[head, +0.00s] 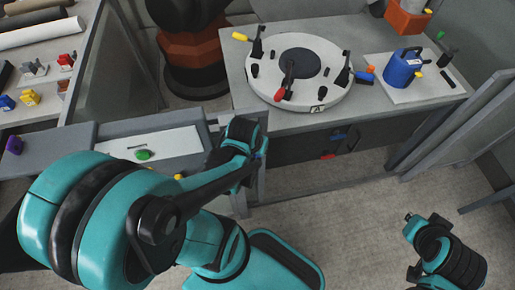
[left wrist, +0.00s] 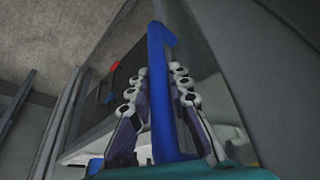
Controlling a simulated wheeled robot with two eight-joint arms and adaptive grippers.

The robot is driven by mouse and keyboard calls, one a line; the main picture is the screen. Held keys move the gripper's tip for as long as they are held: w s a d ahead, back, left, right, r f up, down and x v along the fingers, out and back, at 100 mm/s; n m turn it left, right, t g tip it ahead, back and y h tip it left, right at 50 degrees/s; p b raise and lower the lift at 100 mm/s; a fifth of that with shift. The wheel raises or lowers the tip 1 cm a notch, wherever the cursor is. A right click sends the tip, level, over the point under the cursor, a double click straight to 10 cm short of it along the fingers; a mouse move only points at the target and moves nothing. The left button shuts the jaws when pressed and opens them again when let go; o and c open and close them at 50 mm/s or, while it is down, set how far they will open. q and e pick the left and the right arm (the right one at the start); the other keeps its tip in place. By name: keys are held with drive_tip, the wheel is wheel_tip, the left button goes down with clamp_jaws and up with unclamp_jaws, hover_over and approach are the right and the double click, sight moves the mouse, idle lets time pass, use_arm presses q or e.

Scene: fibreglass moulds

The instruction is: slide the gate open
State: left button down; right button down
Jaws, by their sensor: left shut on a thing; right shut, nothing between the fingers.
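The gate is a grey-framed panel; its upright edge (head: 241,190) stands beside my left gripper in the head view. In the left wrist view a blue upright handle (left wrist: 160,85) is mounted beside the grey panel (left wrist: 215,75). My left gripper (left wrist: 158,95) has its fingers on both sides of this handle and is shut on it. In the head view my left arm hides most of that gripper and the handle. My right gripper (head: 411,220) is at the lower right, over bare floor, away from the gate; it is shut and empty.
Behind the gate a table (head: 410,108) bears a round white mould (head: 335,88) with clamps and a blue container (head: 402,68). Framed glass panels (head: 460,140) stand at the right. A bench (head: 60,140) is at the left. Floor (head: 340,215) between is clear.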

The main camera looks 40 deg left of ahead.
use_arm(q)
drive_tip(key=c, duration=1.4)
unclamp_jaws()
drive_tip(key=shift+v, duration=6)
drive_tip(key=shift+w, duration=0.1)
drive_tip(key=w+d+m+t, duration=0.1)
drive_tip(key=w+d, duration=0.1)
drive_tip(key=d, duration=0.1)
drive_tip(key=w+d+r+m+t, duration=0.1)
drive_tip(key=d, duration=0.2)
drive_tip(key=w+d+m+h, duration=0.1)
drive_tip(key=w+d, duration=0.1)
drive_tip(key=d, duration=0.1)
drive_tip(key=shift+w+r+t, duration=0.2)
drive_tip(key=shift+w+t, duration=0.15)
drive_tip(key=shift+t, duration=0.05)
